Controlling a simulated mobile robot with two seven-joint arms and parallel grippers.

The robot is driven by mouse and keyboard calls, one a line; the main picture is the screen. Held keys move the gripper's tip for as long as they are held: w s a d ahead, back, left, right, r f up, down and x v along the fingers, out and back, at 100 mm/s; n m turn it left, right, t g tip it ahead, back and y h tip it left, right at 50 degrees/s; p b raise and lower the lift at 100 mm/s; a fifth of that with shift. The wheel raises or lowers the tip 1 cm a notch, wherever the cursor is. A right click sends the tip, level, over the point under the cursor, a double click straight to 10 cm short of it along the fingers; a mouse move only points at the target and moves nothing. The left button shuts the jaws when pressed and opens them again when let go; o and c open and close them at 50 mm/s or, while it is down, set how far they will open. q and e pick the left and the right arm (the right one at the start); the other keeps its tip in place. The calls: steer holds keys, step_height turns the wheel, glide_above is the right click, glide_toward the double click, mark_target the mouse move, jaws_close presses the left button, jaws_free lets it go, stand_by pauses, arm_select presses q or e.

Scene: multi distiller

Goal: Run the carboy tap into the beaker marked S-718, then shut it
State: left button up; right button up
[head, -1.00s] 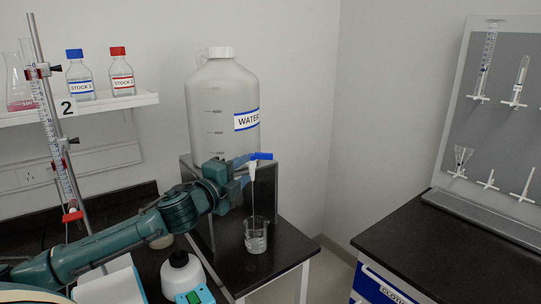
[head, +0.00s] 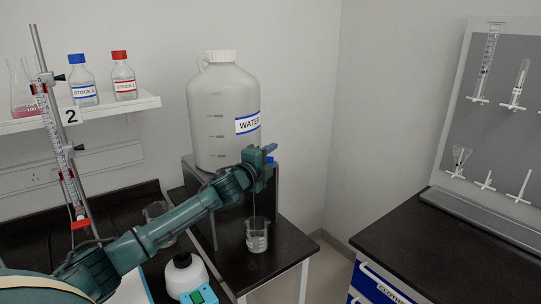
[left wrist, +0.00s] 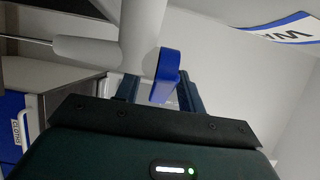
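The carboy (head: 212,120), labelled WATER, stands on a raised stand. Its tap is mostly hidden behind my left gripper (head: 268,158); a bit of blue shows beside it. In the left wrist view the blue tap handle (left wrist: 165,75) lies between the fingers of my left gripper (left wrist: 158,92), nearer the right finger. The fingers are apart, with a gap on the left. A thin stream runs down from the tap into a glass beaker (head: 257,238) below, which holds some clear liquid. No S-718 mark is readable on it. My right gripper is out of view.
Another glass beaker (head: 157,210) stands behind my left arm. A burette stand is at left. The right-hand black bench (head: 440,245) has clear room.

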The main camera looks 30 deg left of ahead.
arm_select(q)
steer(key=shift+w, duration=0.15)
jaws_close()
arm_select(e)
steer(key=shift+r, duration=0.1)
